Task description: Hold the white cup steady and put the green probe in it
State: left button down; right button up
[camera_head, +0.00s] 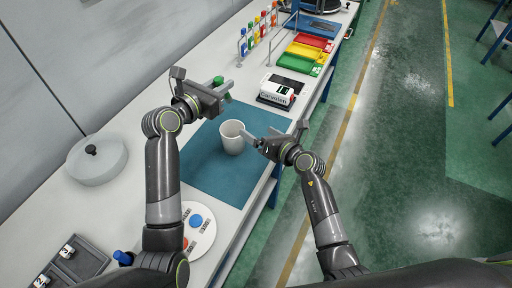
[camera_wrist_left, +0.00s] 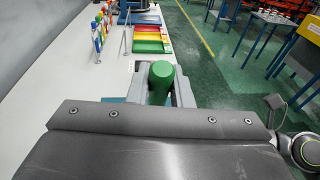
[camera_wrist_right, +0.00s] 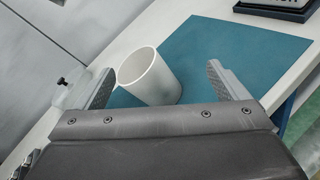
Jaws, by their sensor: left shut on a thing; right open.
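The white cup (camera_head: 233,143) stands upright and open-topped on a blue mat (camera_head: 205,165). My right gripper (camera_head: 272,135) is open just right of the cup. In the right wrist view the cup (camera_wrist_right: 152,80) shows ahead, between the lines of the two spread fingers (camera_wrist_right: 163,85) and nearer the left one. My left gripper (camera_head: 223,89) is shut on the green probe (camera_head: 218,79), above the mat's far end and beyond the cup. In the left wrist view the probe's rounded green top (camera_wrist_left: 161,78) sticks up between the fingers; its lower part is hidden.
A boxy device (camera_head: 281,91) stands beyond the mat. Red, yellow and green trays (camera_head: 305,53) and a row of coloured bottles (camera_head: 258,30) are farther back. A white disc with coloured spots (camera_head: 199,232) lies near the front.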

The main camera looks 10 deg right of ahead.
jog(key=s+a+n+g, duration=0.2)
jog(key=s+n, duration=0.2)
jog(key=n, duration=0.2)
send_near(227, 133)
jog(key=shift+h, duration=0.3)
jog(key=shift+x, duration=3.2)
jog(key=shift+s+a+r, duration=0.1)
jog(key=shift+a, duration=0.1)
jog(key=shift+c, duration=0.2)
